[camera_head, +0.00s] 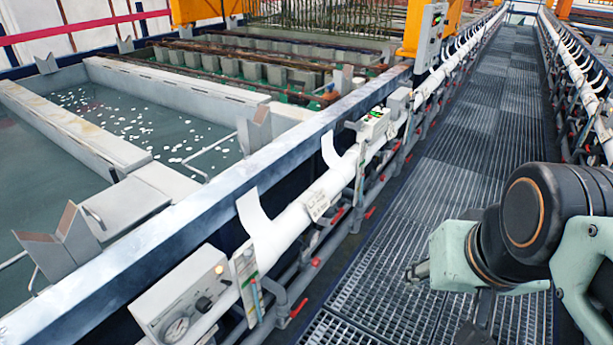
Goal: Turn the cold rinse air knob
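A grey-white control box (165,295) is mounted on the tank rail at the lower left. I cannot tell which piece is the air knob, and no cold rinse label is readable. My gripper (416,271) shows only as a small dark tip beyond my pale green arm at the right, over the walkway. It is well to the right of the box and touches nothing visible. Its fingers are too small to read.
A grated walkway (480,120) runs into the distance. A white pipe (290,225) with upright tabs and red-handled valves (299,307) lines its left side. A second small box (375,122) sits farther along. Tanks of liquid (130,120) lie left of the rail (190,215).

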